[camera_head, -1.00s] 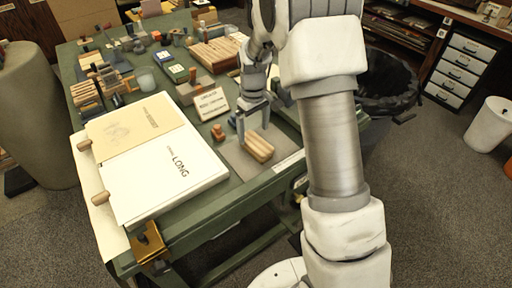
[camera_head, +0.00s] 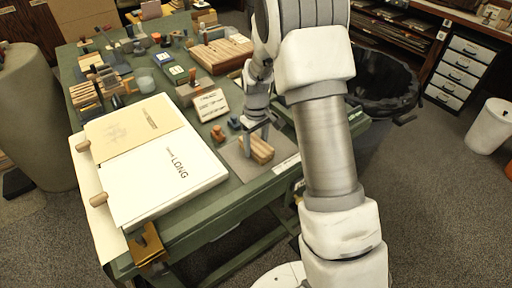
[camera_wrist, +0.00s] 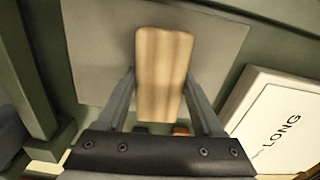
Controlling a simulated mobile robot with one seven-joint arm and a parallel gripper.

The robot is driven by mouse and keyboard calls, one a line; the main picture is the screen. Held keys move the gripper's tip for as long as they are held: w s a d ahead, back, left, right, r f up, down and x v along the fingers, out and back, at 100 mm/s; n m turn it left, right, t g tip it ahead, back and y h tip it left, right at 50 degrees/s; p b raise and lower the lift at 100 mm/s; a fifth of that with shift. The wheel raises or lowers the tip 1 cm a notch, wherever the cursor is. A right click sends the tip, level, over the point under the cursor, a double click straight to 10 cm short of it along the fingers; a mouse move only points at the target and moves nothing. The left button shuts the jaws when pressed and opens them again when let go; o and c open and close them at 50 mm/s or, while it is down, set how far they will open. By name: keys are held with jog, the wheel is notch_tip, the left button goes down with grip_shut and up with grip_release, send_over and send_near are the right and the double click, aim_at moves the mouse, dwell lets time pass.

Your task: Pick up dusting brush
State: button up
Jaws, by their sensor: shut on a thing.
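A ridged tan wooden piece, which I take to be the dusting brush (camera_head: 257,150), is at the grey mat (camera_head: 239,167) near the table's front edge. In the wrist view the brush (camera_wrist: 163,62) runs lengthwise between my fingers, with the mat (camera_wrist: 92,40) behind it. My gripper (camera_head: 256,137) points down at it from above, with one finger along each side. In the wrist view my gripper (camera_wrist: 161,78) is shut on the brush. I cannot tell whether its underside touches the mat.
A large white book marked LONG (camera_head: 168,180) lies left of the mat. A small sign (camera_head: 211,104) and an orange item (camera_head: 217,133) stand just behind it. Tools and blocks crowd the back of the green table. A black bin (camera_head: 385,85) stands to the right.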

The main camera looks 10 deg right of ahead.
aim_at(257, 144)
jog(key=c, duration=0.5)
jog(key=shift+r, duration=0.5)
jog(key=r, duration=0.1)
jog(key=r+p, duration=0.1)
jog(key=r, duration=0.1)
jog(key=shift+s+r, duration=0.2)
jog(key=shift+r, duration=0.1)
jog(key=s+d+r, duration=0.1)
jog(key=s+r, duration=0.1)
jog(key=s, duration=0.1)
jog(key=s+d+r, duration=0.1)
jog(key=s+r, duration=0.1)
jog(key=s, duration=0.2)
jog(key=s+d+r+p, duration=0.1)
jog(key=s+r, duration=0.1)
jog(key=s, duration=0.1)
jog(key=shift+s+d+r, duration=0.2)
jog(key=shift+s+d, duration=0.1)
jog(key=shift+s, duration=0.1)
jog(key=o, duration=0.7)
jog(key=c, duration=0.5)
